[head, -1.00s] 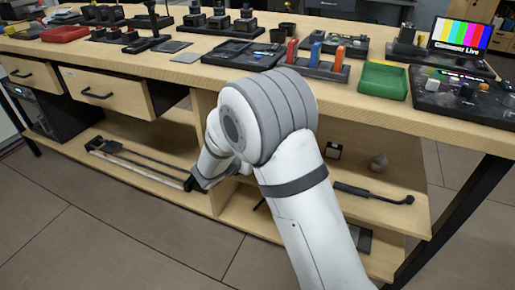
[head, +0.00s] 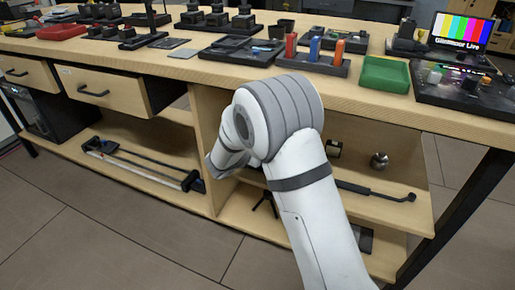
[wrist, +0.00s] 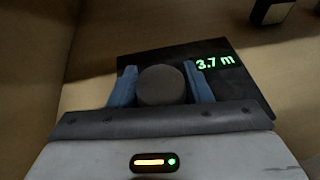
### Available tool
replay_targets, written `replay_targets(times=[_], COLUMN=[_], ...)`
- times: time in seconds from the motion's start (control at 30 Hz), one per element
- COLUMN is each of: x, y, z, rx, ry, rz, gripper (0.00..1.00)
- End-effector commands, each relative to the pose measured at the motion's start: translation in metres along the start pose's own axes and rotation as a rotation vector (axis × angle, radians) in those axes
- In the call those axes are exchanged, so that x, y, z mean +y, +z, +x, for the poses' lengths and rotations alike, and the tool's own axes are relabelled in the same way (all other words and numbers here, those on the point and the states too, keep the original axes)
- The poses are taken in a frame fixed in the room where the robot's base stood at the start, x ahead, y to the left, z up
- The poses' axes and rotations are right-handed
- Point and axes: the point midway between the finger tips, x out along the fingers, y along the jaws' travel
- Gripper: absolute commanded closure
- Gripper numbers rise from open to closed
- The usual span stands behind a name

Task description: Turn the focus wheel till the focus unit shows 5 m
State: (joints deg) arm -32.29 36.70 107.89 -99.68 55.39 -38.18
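The focus wheel (wrist: 162,86) is a dark grey round knob on the dark focus unit (wrist: 248,90) in the wrist view. The unit's green display (wrist: 215,62) reads 3.7 m. My gripper (wrist: 161,80) has one blue finger on each side of the wheel, and both appear to touch it. In the head view my arm covers the gripper, which reaches into the shelf space under the workbench; the wheel and display cannot be made out there.
The wooden workbench (head: 180,74) stands above the shelf, with a green tray (head: 385,75) and several devices on top. An open drawer (head: 103,90) juts out at left.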

Motion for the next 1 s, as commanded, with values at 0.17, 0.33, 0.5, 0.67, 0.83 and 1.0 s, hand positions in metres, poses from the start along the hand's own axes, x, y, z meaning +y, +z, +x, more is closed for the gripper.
replay_targets(times=[0.17,0.33,0.5,0.67,0.83,1.0], x=[0.0002,0.0006,0.002,0.0019,0.0014,0.0012], y=[-0.0002,0.0002,0.0043,0.0046,0.0017,0.0], z=[-0.0003,-0.0007,-0.0025,-0.0023,-0.0016,-0.0012], rx=[0.0,0.0,0.0,0.0,0.0,-0.001], ry=[0.0,-0.002,-0.075,-0.195,-0.277,-0.294], rz=[0.0,0.001,0.03,0.08,0.114,0.122], gripper=[0.7,0.78,0.78,0.78,0.78,0.78])
